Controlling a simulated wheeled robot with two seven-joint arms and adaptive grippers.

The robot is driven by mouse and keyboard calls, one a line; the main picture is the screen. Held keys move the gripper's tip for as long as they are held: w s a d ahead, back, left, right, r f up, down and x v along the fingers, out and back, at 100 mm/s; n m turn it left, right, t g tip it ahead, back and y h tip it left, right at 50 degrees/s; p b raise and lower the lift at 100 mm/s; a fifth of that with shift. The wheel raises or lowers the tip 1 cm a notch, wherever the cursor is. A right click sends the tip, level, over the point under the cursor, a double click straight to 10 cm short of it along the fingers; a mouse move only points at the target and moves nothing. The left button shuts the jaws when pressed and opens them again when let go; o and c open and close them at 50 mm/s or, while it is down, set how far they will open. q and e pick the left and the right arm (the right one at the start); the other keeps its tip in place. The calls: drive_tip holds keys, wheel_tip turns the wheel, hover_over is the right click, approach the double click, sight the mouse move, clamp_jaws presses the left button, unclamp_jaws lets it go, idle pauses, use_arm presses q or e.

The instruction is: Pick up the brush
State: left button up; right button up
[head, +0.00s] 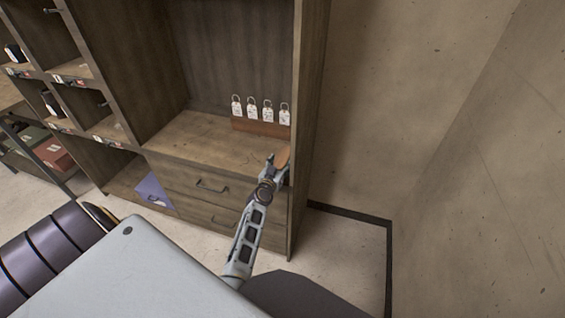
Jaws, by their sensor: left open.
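A small orange-brown piece (283,157), which looks like part of the brush, shows at the right end of the cabinet's open shelf. My left gripper (273,165) is open right beside it, at the shelf's front right corner. The gripper hides part of the piece, and I cannot tell whether the fingers touch it. My right gripper is out of view.
The wooden cabinet's shelf (205,143) is mostly clear, with drawers (208,184) below. Several white tags (252,108) hang on a brown strip at its back right. The cabinet's side panel (309,110) stands close right of my gripper. Cubbies stand left.

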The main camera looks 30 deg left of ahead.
use_arm(q)
drive_tip(key=shift+x, duration=0.75)
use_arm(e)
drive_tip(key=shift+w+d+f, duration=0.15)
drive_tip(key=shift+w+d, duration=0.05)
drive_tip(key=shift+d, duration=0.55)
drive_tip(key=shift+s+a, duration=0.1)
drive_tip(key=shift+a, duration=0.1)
use_arm(q)
drive_tip(key=shift+c, duration=0.8)
drive_tip(key=c, duration=0.5)
drive_tip(key=shift+c, duration=0.9)
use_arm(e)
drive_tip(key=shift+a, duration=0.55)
